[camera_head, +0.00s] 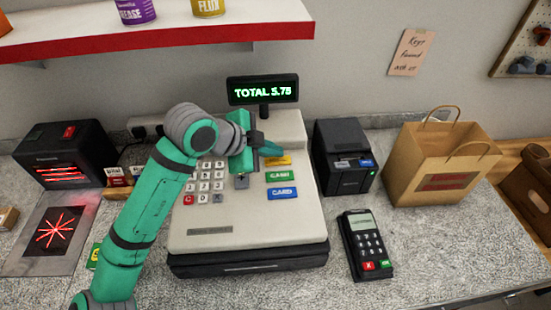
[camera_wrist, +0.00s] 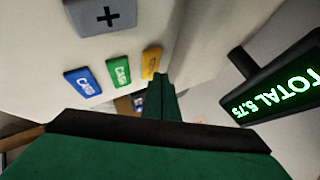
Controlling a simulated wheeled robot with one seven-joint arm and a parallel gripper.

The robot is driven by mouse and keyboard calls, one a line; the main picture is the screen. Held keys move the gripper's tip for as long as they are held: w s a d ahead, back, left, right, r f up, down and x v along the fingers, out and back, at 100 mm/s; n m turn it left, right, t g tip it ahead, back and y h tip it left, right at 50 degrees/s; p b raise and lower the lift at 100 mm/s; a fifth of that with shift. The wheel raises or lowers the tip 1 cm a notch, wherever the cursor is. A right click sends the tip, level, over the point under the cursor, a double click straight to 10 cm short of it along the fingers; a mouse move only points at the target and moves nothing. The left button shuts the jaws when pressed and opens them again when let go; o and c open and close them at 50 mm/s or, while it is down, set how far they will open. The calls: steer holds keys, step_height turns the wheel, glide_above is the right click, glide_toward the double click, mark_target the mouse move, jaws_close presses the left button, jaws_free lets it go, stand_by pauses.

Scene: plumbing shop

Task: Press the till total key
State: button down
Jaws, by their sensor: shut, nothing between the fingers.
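The cream till (camera_head: 248,228) stands on the counter. Its yellow key (camera_head: 278,160) sits at the top of a column, above the green CASH key (camera_head: 281,177) and the blue CARD key (camera_head: 282,193). The yellow key also shows in the wrist view (camera_wrist: 151,63), its label too small to read surely. The till display (camera_head: 262,91) reads TOTAL 5.75. My gripper (camera_head: 271,148) is shut and empty, its green fingertips just above and beside the yellow key. In the wrist view the fingertips (camera_wrist: 160,90) appear close to that key; I cannot tell whether they touch it.
A grey plus key (camera_wrist: 107,15) lies left of the coloured keys. A black printer (camera_head: 343,158) and a paper bag (camera_head: 438,165) stand right of the till. A card terminal (camera_head: 366,245) lies in front. A red-edged shelf (camera_head: 160,44) hangs above the back left.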

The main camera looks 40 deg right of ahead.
mark_target(274, 162)
steer(key=shift+w, duration=0.1)
steer(key=shift+a+r, duration=0.2)
steer(key=shift+s+d+r, duration=0.15)
steer(key=shift+d+r, duration=0.05)
steer(key=shift+r, duration=0.35)
steer(key=shift+s+d+r, duration=0.1)
steer(key=shift+d+r, duration=0.05)
steer(key=shift+r, duration=0.35)
steer(key=shift+w+a+r, duration=0.1)
steer(key=shift+a+r, duration=0.1)
steer(key=shift+r, duration=1.6)
steer(key=shift+w, duration=0.1)
